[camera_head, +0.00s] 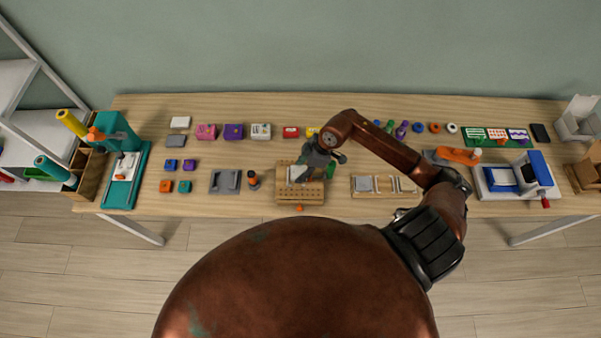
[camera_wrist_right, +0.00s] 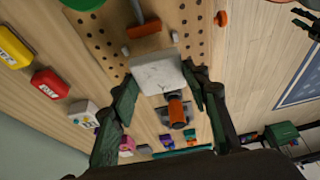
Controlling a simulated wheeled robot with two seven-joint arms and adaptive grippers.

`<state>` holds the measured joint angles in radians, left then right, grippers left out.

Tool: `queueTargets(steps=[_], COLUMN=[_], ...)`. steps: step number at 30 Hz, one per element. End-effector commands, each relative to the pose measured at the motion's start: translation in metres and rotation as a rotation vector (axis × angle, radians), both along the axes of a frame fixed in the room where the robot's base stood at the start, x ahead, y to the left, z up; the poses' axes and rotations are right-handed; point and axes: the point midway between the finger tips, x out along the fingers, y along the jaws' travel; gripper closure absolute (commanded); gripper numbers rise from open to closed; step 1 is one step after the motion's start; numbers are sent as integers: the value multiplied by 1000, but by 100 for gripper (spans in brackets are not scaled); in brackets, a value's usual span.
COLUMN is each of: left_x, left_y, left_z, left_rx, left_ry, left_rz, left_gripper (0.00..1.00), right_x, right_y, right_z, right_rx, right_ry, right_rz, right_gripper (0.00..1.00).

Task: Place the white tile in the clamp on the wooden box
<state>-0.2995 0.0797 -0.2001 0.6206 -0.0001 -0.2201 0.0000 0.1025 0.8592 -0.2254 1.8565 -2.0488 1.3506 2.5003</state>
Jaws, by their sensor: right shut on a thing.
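My right gripper (camera_wrist_right: 160,92) is shut on the white tile (camera_wrist_right: 158,75), which sits between its two dark green fingers. In the head view the tile (camera_head: 297,173) shows just left of the gripper (camera_head: 311,169), over the upper part of the wooden box (camera_head: 287,198). In the wrist view the hole-dotted wooden box (camera_wrist_right: 101,42) lies beyond the tile. The clamp (camera_wrist_right: 146,30), with an orange bar and grey rods, stands on it. I cannot tell whether the tile touches the clamp. In the head view the gripper hides the clamp. My left gripper is out of view.
A wooden rack (camera_head: 369,194) with light tiles lies right. A teal press (camera_head: 119,176) stands far left. Small coloured blocks line the back. My right arm crosses over the table.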

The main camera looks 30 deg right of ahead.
Motion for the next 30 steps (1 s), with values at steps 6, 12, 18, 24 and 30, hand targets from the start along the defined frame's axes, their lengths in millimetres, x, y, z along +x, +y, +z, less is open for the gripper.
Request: queueTargets(steps=[6, 12, 18, 24, 30], left_x=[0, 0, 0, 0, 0], left_y=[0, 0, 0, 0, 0], left_z=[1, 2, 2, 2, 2], left_rx=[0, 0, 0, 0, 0], left_ry=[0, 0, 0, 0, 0], left_rz=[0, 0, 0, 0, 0], left_gripper=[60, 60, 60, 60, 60], right_x=[5, 5, 5, 5, 5], right_y=[-1, -1, -1, -1, -1], right_z=[-18, -38, -38, -38, -38], right_rx=[1, 0, -1, 0, 0], right_ry=[5, 1, 1, 1, 1], right_rz=[0, 0, 0, 0, 0], right_gripper=[81, 81, 54, 40, 40])
